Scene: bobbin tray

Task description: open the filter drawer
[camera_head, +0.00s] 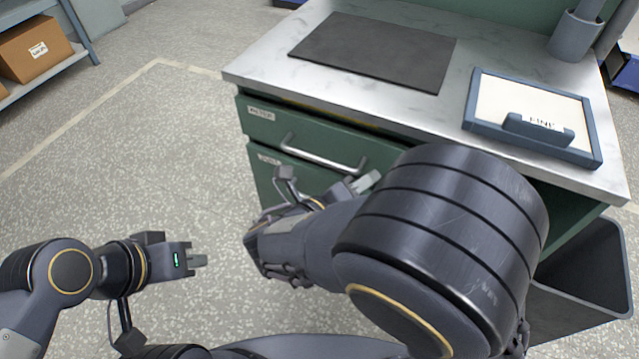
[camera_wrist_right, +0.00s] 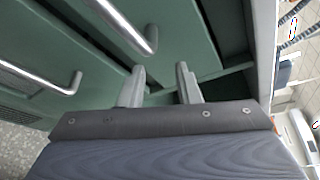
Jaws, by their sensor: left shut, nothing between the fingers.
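The green cabinet has a top drawer (camera_head: 300,130) with a silver bar handle (camera_head: 320,155) and a small label (camera_head: 260,113) too small to read surely. A lower drawer (camera_head: 268,180) with its own label is partly hidden by my right arm. My right gripper (camera_head: 362,184) is by the drawer fronts, just below the top handle. In the right wrist view its fingers (camera_wrist_right: 160,86) are apart with nothing between them. One bar handle (camera_wrist_right: 128,25) ends just beyond the fingertips; another (camera_wrist_right: 40,78) is at left. My left gripper (camera_head: 200,260) is shut and empty, over the floor.
On the worktop (camera_head: 262,65) lie a dark mat (camera_head: 375,50) and a blue-framed tray (camera_head: 475,125) with a label holder; a grey cup (camera_head: 575,38) stands at the back right. A dark bin (camera_head: 590,290) stands at lower right.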

